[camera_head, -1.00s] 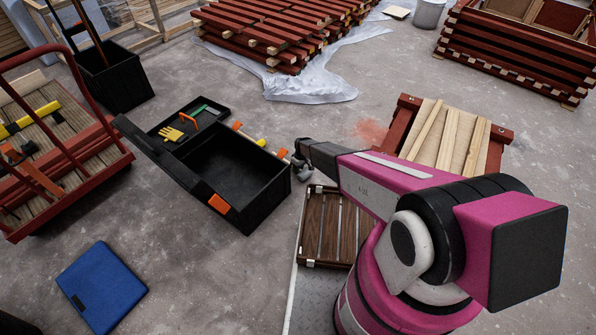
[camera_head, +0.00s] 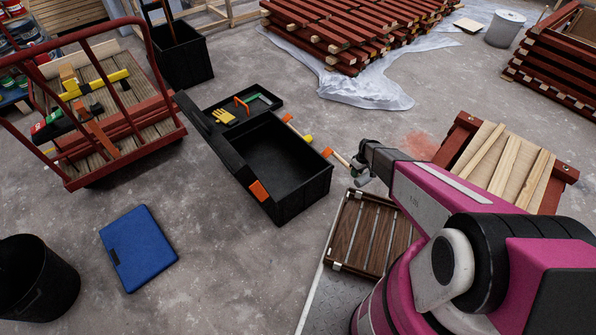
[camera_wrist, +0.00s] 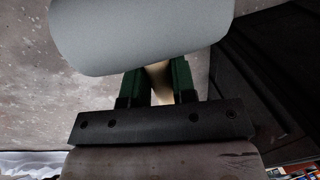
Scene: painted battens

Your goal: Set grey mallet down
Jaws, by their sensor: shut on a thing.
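In the wrist view my gripper (camera_wrist: 158,85) is shut on the pale handle of the grey mallet (camera_wrist: 140,35). Its smooth grey head fills the top of that view, just beyond the green fingers. In the head view my gripper (camera_head: 362,172) is small and partly hidden by its own wrist. It is in the air just right of the open black toolbox (camera_head: 305,195), near the slatted wooden crate (camera_head: 345,262). A grey piece of the mallet shows under it.
The toolbox has an orange latch and a tray with yellow gloves (camera_head: 223,116). A blue case (camera_head: 138,247) lies on the floor. A red cart (camera_head: 178,128) with tools stands left, a black bucket (camera_head: 38,285) at lower left. Planks lie on a red trestle (camera_head: 462,128). Floor between is bare.

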